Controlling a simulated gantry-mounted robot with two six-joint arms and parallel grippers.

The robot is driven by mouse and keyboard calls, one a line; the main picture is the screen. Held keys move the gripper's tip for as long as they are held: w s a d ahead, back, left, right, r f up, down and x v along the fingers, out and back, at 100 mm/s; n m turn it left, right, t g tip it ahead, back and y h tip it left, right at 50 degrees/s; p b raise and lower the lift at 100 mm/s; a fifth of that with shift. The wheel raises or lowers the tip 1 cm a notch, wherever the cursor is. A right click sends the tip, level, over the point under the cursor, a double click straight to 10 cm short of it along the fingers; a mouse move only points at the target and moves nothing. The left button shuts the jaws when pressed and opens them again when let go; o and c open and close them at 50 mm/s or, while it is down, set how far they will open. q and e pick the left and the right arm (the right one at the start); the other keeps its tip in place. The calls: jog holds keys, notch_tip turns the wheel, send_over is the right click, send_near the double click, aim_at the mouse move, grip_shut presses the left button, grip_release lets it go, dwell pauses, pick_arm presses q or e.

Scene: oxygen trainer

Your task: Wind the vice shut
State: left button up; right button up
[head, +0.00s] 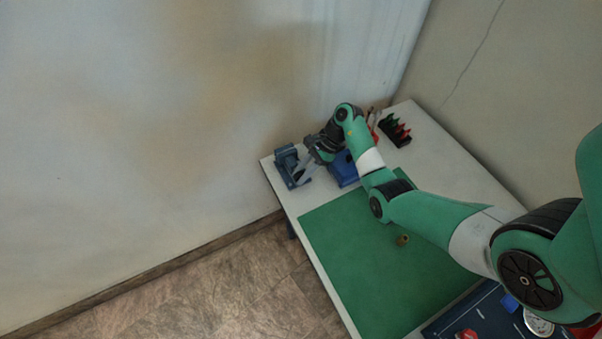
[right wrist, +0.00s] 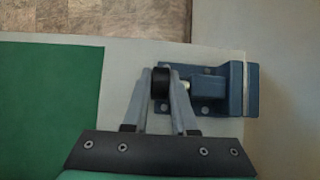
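The blue-grey vice (head: 283,158) stands at the far left corner of the white table. In the right wrist view, the vice (right wrist: 208,84) has a bolted base and a block with a narrow pale strip across its jaw end. I cannot tell if that strip is a gap. A black round handle end (right wrist: 160,84) sticks out on the vice's left side. My right gripper (head: 302,174) is at the vice's near side. Its fingers (right wrist: 160,74) lie on both sides of the black handle end, seemingly touching it. My left gripper is out of view.
A blue block (head: 344,170) stands close beside my right gripper. A black rack (head: 396,131) with red and green items is farther right. A small brass-coloured piece (head: 402,240) lies on the green mat (head: 345,240). A dark blue tray (head: 440,329) is at the bottom right.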

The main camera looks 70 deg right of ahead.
aim_at(302, 173)
jog(key=o, duration=0.4)
jog(key=shift+o, duration=0.2)
jog(key=p+v, duration=0.1)
jog(key=v, duration=0.4)
jog(key=shift+r, duration=0.1)
jog(key=p+v, duration=0.5)
jog(key=v, duration=0.1)
jog(key=shift+s, duration=0.15)
jog(key=shift+d+r, duration=0.1)
jog(key=shift+d, duration=0.05)
